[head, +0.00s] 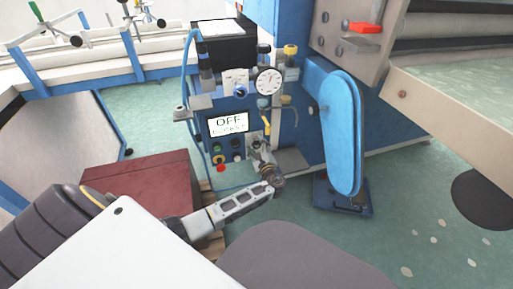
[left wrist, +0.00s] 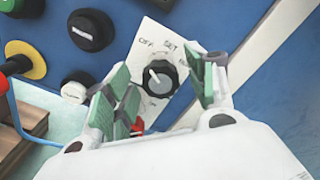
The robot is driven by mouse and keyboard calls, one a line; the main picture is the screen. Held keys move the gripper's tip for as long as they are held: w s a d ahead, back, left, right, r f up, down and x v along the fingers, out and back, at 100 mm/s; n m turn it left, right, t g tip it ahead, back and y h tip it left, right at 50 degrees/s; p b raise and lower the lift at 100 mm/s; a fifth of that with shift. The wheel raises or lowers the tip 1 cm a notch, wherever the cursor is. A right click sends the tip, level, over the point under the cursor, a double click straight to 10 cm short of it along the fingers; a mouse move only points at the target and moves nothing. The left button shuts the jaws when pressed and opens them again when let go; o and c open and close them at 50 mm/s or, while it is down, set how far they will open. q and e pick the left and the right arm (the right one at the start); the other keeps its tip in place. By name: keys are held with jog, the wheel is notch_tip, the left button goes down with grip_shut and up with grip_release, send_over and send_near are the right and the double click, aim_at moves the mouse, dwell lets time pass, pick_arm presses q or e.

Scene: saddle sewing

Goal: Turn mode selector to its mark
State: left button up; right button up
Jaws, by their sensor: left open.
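The mode selector (left wrist: 161,78) is a round black knob with a white pointer line, on a white label plate (left wrist: 147,45) on the blue panel. The plate reads OFF and SET; a further label at right is partly covered by a finger. The pointer tilts up and left, roughly towards OFF. My left gripper (left wrist: 164,82) is open, with green-padded fingers on either side of the knob; I cannot tell whether they touch it. My right gripper is not seen.
A red button (head: 221,168) and other buttons sit left of the selector. A gauge (head: 269,81) is above. A blue belt guard (head: 341,130) stands at right, and a dark red box (head: 140,190) at left.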

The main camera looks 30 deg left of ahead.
pick_arm(q)
jog(key=shift+w+a, duration=0.35)
jog(key=shift+a, duration=0.05)
jog(key=c, duration=1)
jog(key=shift+c, duration=0.2)
